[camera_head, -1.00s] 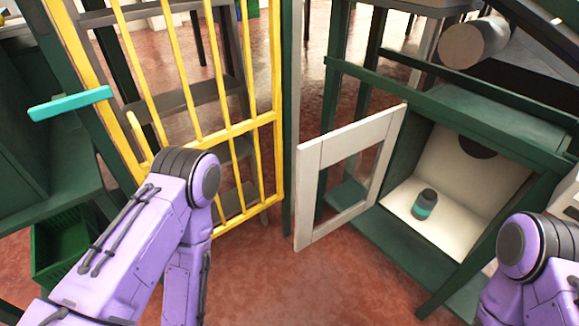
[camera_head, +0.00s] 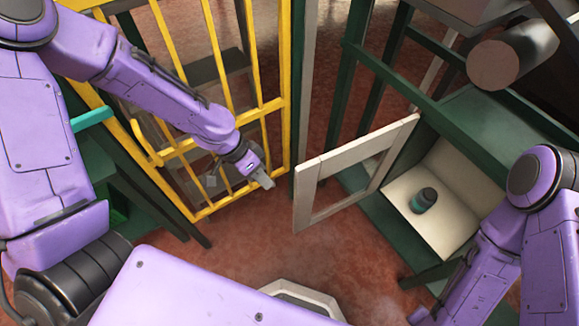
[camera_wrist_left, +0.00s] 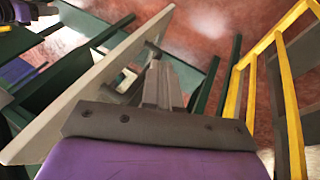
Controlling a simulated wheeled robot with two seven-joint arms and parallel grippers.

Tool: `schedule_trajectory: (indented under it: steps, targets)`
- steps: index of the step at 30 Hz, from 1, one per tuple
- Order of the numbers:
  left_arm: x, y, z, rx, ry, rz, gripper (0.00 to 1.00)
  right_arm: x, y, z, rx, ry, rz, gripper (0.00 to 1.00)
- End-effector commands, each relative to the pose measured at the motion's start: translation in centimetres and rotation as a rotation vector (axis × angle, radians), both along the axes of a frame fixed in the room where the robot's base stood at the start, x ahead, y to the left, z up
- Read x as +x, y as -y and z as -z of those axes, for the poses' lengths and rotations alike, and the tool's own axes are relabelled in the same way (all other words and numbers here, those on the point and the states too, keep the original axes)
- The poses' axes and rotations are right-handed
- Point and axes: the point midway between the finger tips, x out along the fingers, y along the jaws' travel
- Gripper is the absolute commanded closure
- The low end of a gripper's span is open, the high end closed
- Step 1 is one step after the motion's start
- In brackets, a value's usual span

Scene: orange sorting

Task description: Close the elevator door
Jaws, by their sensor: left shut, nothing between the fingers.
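A pale framed door (camera_head: 306,190) with an open middle stands swung out from a green box (camera_head: 470,180), which I take to be the elevator. In the left wrist view the pale door (camera_wrist_left: 95,85) runs diagonally behind and left of the fingers. My left gripper (camera_head: 264,181) is shut and empty, in front of the yellow barred gate and left of the pale door. Its closed fingers also show in the left wrist view (camera_wrist_left: 162,85); whether they touch the door I cannot tell. My right arm is at the right; its gripper is out of view.
A yellow barred gate (camera_head: 286,110) stands at the left, with a teal bar (camera_head: 92,118) beside it. A dark can with a teal band (camera_head: 424,200) stands inside the green box. A grey cylinder (camera_head: 505,62) is above it. Red floor (camera_head: 350,250) is clear in front.

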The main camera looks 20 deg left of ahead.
Motion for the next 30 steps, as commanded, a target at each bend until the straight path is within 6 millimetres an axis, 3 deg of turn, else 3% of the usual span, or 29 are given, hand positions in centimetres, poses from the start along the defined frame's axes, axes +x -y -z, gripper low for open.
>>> schedule_trajectory:
  steps: [1,3,6,21,30]
  targets:
    - [0.7,0.4,-3.9,-0.052,0.041,0.088,1.0,0.0,0.0,-1.7,0.0,0.0,0.0,0.57]
    - [0.8,0.8,-6.4,-0.101,0.078,0.191,1.0,0.0,0.0,-2.1,0.0,0.0,0.0,0.57]
    - [0.8,1.1,-7.6,-0.132,0.104,0.265,1.0,0.0,0.0,-2.1,0.0,0.0,0.0,0.57]
    - [0.3,6.1,-0.6,-0.134,0.1,0.275,1.0,0.0,0.0,0.1,0.0,0.0,0.0,0.57]
    - [0.3,7.0,0.4,-0.134,0.103,0.273,1.0,0.0,0.0,0.2,0.0,0.0,0.0,0.57]
